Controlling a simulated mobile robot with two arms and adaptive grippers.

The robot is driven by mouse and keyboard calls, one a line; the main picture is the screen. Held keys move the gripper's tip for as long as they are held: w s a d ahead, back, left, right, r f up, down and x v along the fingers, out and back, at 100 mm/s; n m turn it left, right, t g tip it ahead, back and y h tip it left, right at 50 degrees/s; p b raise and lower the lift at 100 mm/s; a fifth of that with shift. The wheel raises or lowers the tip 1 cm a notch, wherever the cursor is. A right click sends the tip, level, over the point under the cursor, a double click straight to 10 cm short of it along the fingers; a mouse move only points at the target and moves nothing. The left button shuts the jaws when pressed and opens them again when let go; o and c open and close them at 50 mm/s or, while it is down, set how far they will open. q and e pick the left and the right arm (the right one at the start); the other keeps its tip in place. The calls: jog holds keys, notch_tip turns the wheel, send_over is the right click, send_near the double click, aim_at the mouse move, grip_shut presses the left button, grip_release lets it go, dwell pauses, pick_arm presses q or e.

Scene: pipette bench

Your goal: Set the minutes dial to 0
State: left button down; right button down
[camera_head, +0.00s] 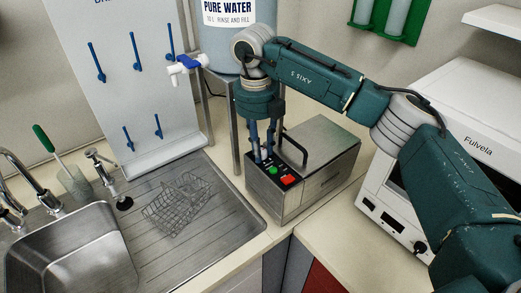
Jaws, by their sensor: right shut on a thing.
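A steel box-shaped bath (318,180) with a lid and a dark handle stands on the counter. Its black control panel (262,178) carries a green button (273,170) and a red button (288,180). My right gripper (262,160) points down at the back end of this panel, its fingers shut on a small dial there. The fingers mostly hide the dial, and its pointer and markings cannot be read. My left gripper is not in view.
A white Fulvela oven (395,215) stands to the right, under my right arm. A pure water tank (222,40) is behind the bath. A wire basket (177,205) lies on the drainboard beside the sink (75,255). Counter in front of the oven is clear.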

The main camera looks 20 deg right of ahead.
jog(key=shift+w+r, duration=0.1)
jog(key=shift+r, duration=0.05)
dwell(0.3)
jog(key=c, duration=1.7)
grip_release()
